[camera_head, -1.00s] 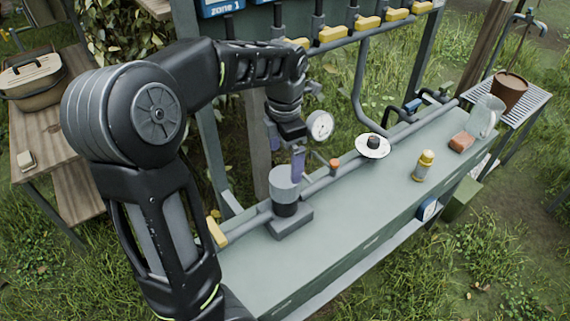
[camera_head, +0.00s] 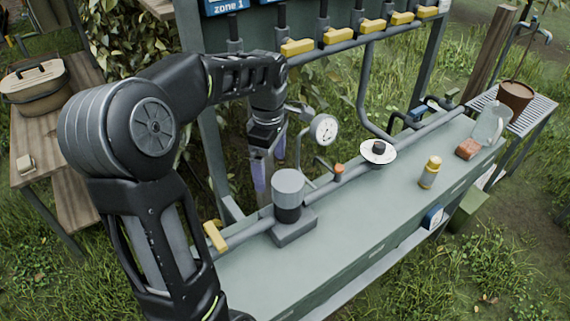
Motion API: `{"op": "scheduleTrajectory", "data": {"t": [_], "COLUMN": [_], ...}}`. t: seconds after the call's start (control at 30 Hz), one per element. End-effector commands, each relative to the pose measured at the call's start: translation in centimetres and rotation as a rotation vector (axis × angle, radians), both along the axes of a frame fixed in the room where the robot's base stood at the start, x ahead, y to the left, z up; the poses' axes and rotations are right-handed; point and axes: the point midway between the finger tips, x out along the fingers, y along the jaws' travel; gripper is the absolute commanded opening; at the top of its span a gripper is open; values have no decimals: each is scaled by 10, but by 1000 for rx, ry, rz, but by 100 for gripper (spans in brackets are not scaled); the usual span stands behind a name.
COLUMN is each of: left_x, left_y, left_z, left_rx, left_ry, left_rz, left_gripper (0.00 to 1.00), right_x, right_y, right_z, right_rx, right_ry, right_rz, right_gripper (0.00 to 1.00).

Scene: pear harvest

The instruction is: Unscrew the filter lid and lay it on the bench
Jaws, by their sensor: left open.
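The filter (camera_head: 287,213) stands on a square base on the green bench (camera_head: 345,225). Its lower part is dark and a light grey cylindrical lid or cap (camera_head: 288,183) sits upright on top. My left gripper (camera_head: 269,160) is open and empty, just left of and behind the grey cap, with its bluish fingers pointing down and apart from it. A white disc with a black knob (camera_head: 378,151) lies farther along the bench near the pipe; I cannot tell whether it belongs to the filter. My right gripper is not in view.
A pipe with a yellow-handled valve (camera_head: 215,236), an orange cap (camera_head: 338,170) and a pressure gauge (camera_head: 323,129) runs along the bench's back. A yellow-capped bottle (camera_head: 430,171), a brown block (camera_head: 467,148) and a clear jug (camera_head: 491,123) stand rightward. The bench's front middle is clear.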

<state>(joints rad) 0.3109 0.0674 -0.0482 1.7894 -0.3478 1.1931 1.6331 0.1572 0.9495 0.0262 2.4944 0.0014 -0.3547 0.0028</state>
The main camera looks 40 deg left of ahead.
Motion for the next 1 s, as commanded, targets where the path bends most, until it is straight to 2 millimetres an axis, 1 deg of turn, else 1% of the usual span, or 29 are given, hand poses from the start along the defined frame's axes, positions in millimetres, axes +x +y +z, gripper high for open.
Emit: {"op": "scheduleTrajectory", "data": {"t": [0.1, 0.17, 0.43, 0.67, 0.9, 1.0], "left_x": [1, 2, 8, 14, 20, 20], "left_y": [0, -2, -8, -18, -30, -32], "left_z": [-1, 0, 4, 11, 21, 22], "left_rx": [-3, -5, -6, -2, 3, -2], "left_ry": [-4, -7, -15, -21, -17, -11], "left_rz": [-316, -484, -1249, -1925, -2644, -2929], "left_gripper": [97, 97, 97, 97, 97, 97], "right_x": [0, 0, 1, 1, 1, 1], "right_y": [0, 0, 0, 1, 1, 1], "right_z": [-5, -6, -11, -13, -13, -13], "right_rx": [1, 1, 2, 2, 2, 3], "right_ry": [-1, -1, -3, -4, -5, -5], "right_rz": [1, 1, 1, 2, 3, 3], "right_gripper": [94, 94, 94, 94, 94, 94]}}
